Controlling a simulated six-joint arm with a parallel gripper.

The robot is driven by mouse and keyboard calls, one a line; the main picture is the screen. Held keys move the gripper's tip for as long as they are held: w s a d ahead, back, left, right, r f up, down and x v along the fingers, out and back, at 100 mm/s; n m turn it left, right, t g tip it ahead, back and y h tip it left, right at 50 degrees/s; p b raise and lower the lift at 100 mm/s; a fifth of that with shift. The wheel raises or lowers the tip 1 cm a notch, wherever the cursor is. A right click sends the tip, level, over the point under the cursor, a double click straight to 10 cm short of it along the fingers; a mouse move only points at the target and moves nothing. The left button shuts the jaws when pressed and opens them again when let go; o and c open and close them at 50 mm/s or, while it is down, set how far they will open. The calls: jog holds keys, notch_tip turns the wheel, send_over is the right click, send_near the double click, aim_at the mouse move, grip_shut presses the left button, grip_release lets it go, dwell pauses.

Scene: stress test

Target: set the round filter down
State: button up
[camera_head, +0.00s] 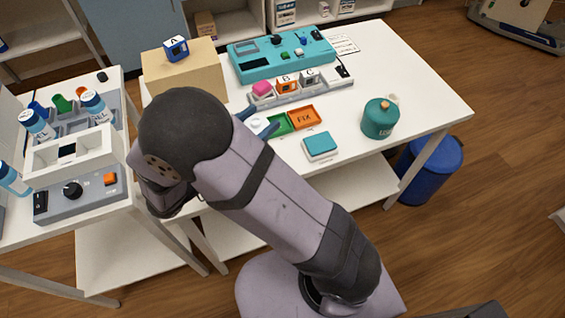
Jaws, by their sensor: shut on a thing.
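My gripper (257,121) is over the white table, mostly hidden behind my own arm. Its two dark blue fingers show to the right of the arm, one on each side of a small white round thing, which looks like the round filter (258,125). The gripper is shut on it. The filter is just left of a green tray (281,131), which sits against an orange tray marked FIX (303,118). I cannot tell how high the filter is above the table.
A teal box (320,146) and a teal canister (380,119) stand to the right. Behind are a grey rack (325,84) with coloured blocks and a teal instrument (255,70). A cardboard box (165,72) bears a blue cube (176,48). The table's front right is clear.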

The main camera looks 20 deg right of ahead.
jog(key=s+d+m+g, duration=0.1)
jog(key=s+d, duration=0.2)
jog(key=d, duration=0.4)
jog(key=shift+h, duration=0.3)
jog(key=shift+s+a+f+b, duration=0.15)
jog(key=shift+f+b, duration=0.4)
jog(key=shift+f, duration=1.75)
jog(key=shift+a+f+b, duration=0.1)
jog(key=shift+f+b, duration=0.4)
jog(key=shift+f, duration=1.75)
jog(key=shift+f, duration=0.15)
jog(key=o, duration=1)
jog(key=b+v, duration=0.1)
jog(key=v, duration=1.1)
jog(key=shift+a, duration=0.1)
jog(key=shift+b, duration=0.3)
